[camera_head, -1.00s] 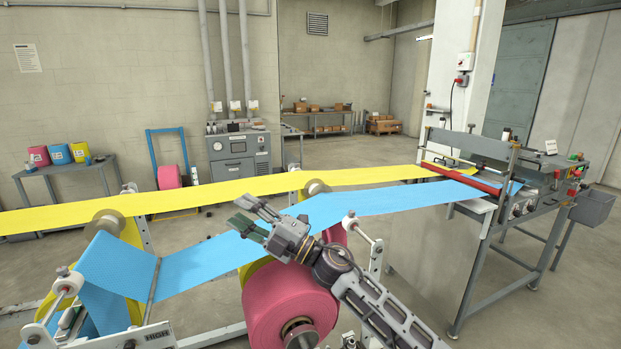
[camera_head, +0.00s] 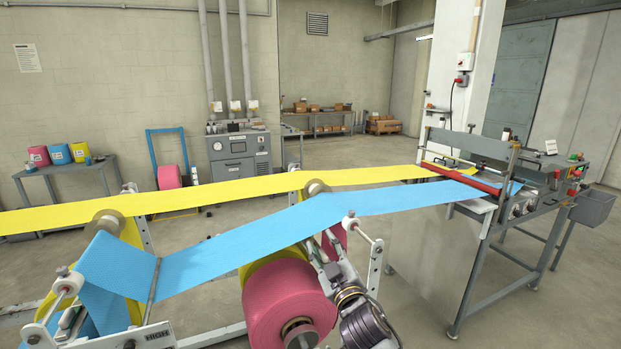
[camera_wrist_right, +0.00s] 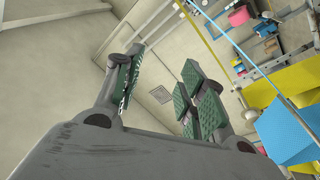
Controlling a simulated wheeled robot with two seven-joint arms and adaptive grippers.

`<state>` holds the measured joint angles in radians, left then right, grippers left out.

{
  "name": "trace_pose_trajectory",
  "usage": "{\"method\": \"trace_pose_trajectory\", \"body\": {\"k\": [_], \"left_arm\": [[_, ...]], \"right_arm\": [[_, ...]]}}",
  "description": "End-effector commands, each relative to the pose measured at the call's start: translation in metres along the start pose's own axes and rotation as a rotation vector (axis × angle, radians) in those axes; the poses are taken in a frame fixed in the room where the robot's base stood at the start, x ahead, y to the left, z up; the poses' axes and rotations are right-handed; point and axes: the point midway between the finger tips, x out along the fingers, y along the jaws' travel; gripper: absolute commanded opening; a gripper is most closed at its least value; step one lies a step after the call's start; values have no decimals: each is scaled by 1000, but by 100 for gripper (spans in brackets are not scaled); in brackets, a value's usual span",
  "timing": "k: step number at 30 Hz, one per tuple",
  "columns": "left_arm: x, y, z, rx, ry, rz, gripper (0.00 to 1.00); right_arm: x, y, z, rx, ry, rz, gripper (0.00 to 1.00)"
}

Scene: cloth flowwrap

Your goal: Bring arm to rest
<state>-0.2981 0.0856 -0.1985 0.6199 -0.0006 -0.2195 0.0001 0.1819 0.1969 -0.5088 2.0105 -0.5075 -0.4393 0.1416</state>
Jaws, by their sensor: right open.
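My right arm (camera_head: 351,299) comes up from the bottom edge in the head view, beside the pink roll (camera_head: 287,302). Beyond the fingers are a plain wall and a vent.
A blue web (camera_head: 240,236) and a yellow web (camera_head: 230,190) run over rollers to the machine (camera_head: 520,180) at right. A roller bracket (camera_head: 374,265) stands close to my right arm. Open floor lies behind the webs.

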Motion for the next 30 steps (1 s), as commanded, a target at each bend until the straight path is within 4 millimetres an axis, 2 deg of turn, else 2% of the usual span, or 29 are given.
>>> {"method": "trace_pose_trajectory", "body": {"k": [3,8,15,24,30], "left_arm": [[0,0,0,0,0,0,40],[0,0,0,0,0,0,40],[0,0,0,0,0,0,40],[0,0,0,0,1,0,40],[0,0,0,0,1,0,40]], "right_arm": [[-19,3,34,57,-120,7,40],[-47,4,76,126,-280,8,40],[-101,-1,134,223,-520,-7,40],[-184,-15,190,328,-815,-52,40],[-247,-26,216,390,-1008,-98,40]]}}
